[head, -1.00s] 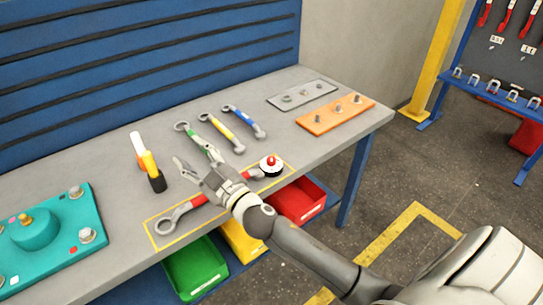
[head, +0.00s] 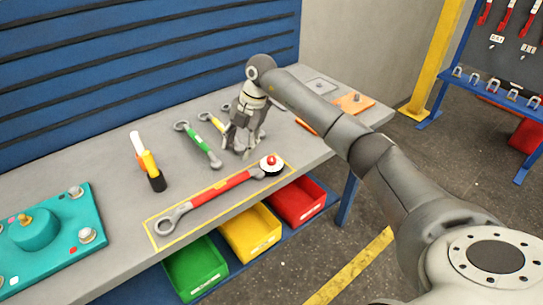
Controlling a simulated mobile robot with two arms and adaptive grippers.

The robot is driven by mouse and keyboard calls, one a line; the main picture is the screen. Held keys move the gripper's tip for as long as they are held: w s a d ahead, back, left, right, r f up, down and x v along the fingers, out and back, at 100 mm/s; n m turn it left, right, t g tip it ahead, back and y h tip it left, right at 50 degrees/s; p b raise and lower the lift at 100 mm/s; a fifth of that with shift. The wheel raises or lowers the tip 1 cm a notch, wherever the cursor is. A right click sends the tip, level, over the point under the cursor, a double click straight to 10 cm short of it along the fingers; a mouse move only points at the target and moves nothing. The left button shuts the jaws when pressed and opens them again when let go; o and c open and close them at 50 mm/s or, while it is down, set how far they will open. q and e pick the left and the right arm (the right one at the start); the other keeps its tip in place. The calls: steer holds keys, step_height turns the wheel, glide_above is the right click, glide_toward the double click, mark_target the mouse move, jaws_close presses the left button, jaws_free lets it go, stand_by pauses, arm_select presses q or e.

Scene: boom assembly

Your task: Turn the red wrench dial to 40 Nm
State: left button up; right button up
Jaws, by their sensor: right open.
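The red wrench (head: 218,188) lies on the workbench inside a yellow outlined rectangle, its ring end at the lower left. Its round dial (head: 271,165), white and black with a red knob on top, is at the right end. The scale on the dial is too small to read. My right gripper (head: 241,152) points down just behind and to the left of the dial, apart from it. It is open and empty. It hides parts of the yellow and blue wrenches. My left gripper is not in view.
A green wrench (head: 198,145) lies left of my gripper. Markers (head: 150,170) stand on the bench (head: 110,180), with a teal fixture (head: 50,240) at the left. An orange plate (head: 353,103) and grey plate lie at the right, partly behind my arm. Green, yellow and red bins are below.

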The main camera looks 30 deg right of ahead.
mark_target(272, 158)
steer(key=s+d+r+m+g+h, duration=0.2)
steer(key=s+d+r+m+h, duration=0.1)
steer(key=d, duration=0.6)
steer(key=shift+n, duration=0.3)
steer(key=f, duration=0.3)
steer(key=f+p, duration=0.1)
steer(key=f, duration=0.3)
steer(key=f+p, duration=0.1)
steer(key=f, duration=0.2)
steer(key=shift+w+f, duration=0.25)
steer(key=shift+w, duration=0.05)
steer(key=c, duration=1)
jaws_close()
